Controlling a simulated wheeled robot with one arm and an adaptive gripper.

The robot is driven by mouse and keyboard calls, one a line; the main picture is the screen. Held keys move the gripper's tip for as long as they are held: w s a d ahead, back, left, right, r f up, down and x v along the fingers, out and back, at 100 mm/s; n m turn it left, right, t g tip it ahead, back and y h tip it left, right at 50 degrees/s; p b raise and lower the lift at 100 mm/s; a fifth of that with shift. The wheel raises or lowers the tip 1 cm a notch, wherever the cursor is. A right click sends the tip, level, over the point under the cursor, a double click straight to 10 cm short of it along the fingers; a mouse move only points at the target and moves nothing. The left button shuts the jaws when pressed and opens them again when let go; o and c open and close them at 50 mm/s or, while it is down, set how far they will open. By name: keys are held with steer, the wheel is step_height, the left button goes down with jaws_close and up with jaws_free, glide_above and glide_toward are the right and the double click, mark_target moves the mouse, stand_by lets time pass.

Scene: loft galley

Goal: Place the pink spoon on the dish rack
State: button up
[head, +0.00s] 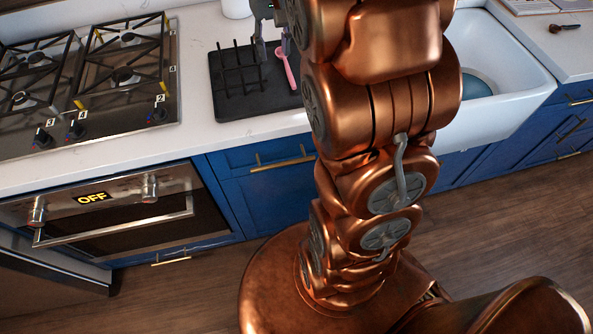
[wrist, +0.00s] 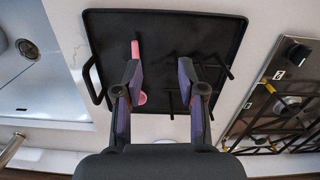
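The dish rack is a black tray with upright pegs (head: 230,105), on the counter right of the stove; it fills the upper middle of the wrist view (wrist: 165,28). The pink spoon (head: 288,70) lies on the right side of the tray, beside the pegs. In the wrist view the spoon (wrist: 136,50) is left of the pegs, partly hidden behind my left-hand finger. My gripper (wrist: 160,74) is open, with nothing between its fingers, above the tray. In the head view my gripper (head: 271,48) is partly hidden by my arm.
A gas stove (head: 125,78) is left of the rack and a white sink (head: 505,65) is to its right, with a blue-grey round item (head: 474,87) in it. A white container (head: 236,8) stands behind the rack. Counter between stove and rack is clear.

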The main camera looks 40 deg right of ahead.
steer(key=s+a+f+n, duration=0.1)
steer(key=s+a, duration=0.3)
steer(key=s, duration=0.4)
steer(key=s+a+f+n+g, duration=0.1)
steer(key=s+a+f, duration=0.2)
steer(key=s, duration=0.6)
steer(key=s+a+f+n, duration=0.1)
steer(key=s+a+f, duration=0.1)
steer(key=s+a, duration=0.4)
steer(key=s, duration=0.3)
steer(key=shift+a+f+n, duration=0.15)
steer(key=shift+a+n, duration=0.15)
steer(key=shift+d, duration=0.15)
